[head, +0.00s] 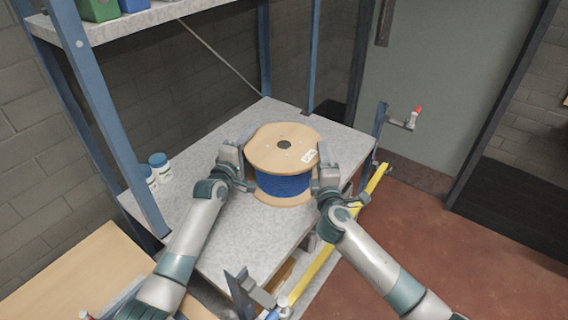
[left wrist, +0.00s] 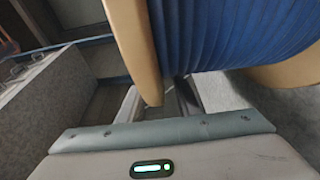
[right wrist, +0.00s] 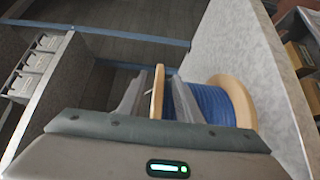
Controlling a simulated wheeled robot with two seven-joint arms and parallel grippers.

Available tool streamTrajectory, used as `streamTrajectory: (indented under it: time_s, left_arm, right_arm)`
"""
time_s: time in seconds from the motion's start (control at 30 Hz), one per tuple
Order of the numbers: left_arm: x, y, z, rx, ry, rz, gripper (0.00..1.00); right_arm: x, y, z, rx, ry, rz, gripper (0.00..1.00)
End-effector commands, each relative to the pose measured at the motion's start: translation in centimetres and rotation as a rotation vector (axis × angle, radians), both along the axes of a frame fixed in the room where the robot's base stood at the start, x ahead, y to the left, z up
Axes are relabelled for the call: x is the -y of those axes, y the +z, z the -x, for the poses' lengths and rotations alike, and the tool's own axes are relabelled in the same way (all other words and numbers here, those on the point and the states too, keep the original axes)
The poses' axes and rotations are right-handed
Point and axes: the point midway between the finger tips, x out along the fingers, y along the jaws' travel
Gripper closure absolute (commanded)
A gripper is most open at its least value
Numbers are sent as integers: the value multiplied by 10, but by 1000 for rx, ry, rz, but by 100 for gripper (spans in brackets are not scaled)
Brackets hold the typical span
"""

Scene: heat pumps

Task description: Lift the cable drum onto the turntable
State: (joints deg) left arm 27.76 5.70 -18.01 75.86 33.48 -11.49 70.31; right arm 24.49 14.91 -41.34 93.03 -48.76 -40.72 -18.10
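The cable drum (head: 283,147), with pale wooden flanges and blue cable (head: 284,185), sits flange-down on the grey bench top (head: 218,250). Its upper flange has a dark centre hole and a small white label. My left gripper (head: 233,162) is at the drum's left side; in the left wrist view the flange rim (left wrist: 143,60) lies between its open fingers. My right gripper (head: 323,180) is at the right side; in the right wrist view the flange rim (right wrist: 158,92) lies between its fingers, with gaps visible. I cannot make out a turntable.
A blue-posted rack with an upper shelf (head: 150,18) holding green and blue bins stands at left. White jars with blue lids (head: 158,163) stand on the bench's left. A yellow bar (head: 340,238) runs along the right edge. A red-tipped lever (head: 408,122) is behind right. Floor (head: 440,250) is open at right.

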Motion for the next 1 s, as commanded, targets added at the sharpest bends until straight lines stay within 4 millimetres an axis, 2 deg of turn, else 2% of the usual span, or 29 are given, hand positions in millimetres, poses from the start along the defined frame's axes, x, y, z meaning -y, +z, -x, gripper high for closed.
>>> streamTrajectory:
  time_s: [0.33,0.47,1.0]
  left_arm:
    - [1,0,-2,0,0,0,69]
    - [1,0,-1,-1,0,0,100]
    - [1,-1,-1,-1,0,0,100]
  right_arm:
    - [0,0,-2,0,0,0,69]
    - [0,0,-2,0,0,0,100]
    - [0,0,-2,0,0,0,100]
